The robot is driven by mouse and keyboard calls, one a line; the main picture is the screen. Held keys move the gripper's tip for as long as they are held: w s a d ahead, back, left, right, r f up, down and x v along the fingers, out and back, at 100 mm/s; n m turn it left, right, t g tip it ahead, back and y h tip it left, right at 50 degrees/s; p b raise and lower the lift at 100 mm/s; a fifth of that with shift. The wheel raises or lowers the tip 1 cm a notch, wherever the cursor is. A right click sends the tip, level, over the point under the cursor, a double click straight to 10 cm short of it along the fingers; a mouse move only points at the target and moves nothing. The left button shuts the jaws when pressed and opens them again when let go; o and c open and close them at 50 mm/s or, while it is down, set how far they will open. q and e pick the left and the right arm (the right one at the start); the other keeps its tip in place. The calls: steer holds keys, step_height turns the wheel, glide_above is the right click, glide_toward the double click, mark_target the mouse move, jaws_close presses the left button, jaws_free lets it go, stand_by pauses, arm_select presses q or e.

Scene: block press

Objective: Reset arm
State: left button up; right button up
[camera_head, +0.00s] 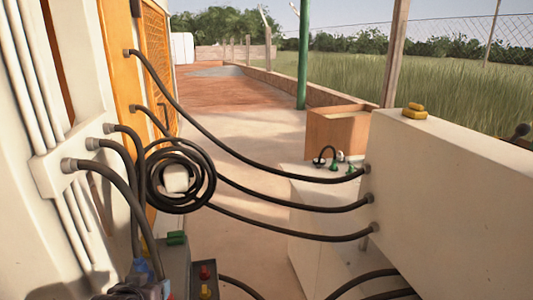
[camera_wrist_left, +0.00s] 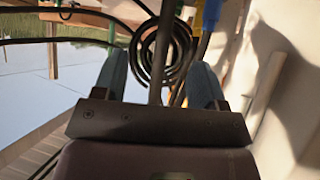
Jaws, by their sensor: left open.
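My left gripper (camera_wrist_left: 157,65) is open in the left wrist view, with its two blue-grey fingers apart. A dark upright rod or cable (camera_wrist_left: 163,45) shows in the gap between them; I cannot tell whether it touches either finger. Behind it is a coil of black cable (camera_wrist_left: 150,50), which also hangs at centre left in the head view (camera_head: 205,185). A dark, partly cut-off shape with blue on it (camera_head: 145,285) shows at the head view's bottom left; I cannot tell whether it is my left arm. My right gripper is in neither view.
Black cables (camera_head: 250,157) sag between the left wall with its orange door (camera_head: 118,55) and a white cabinet (camera_head: 450,165) at right. A yellow object (camera_head: 414,111) lies on the cabinet. A green post (camera_head: 304,60) stands behind. Paved floor (camera_head: 235,130) is open in the middle distance.

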arm_select(q)
steer(key=s+a+f+m+b, duration=0.1)
steer(key=s+f+b, duration=0.1)
steer(key=s+f, duration=1.7)
steer(key=shift+s+a+f+m+t+b, duration=0.2)
steer(key=shift+a+f+m+t+b, duration=0.15)
steer(key=shift+f, duration=0.25)
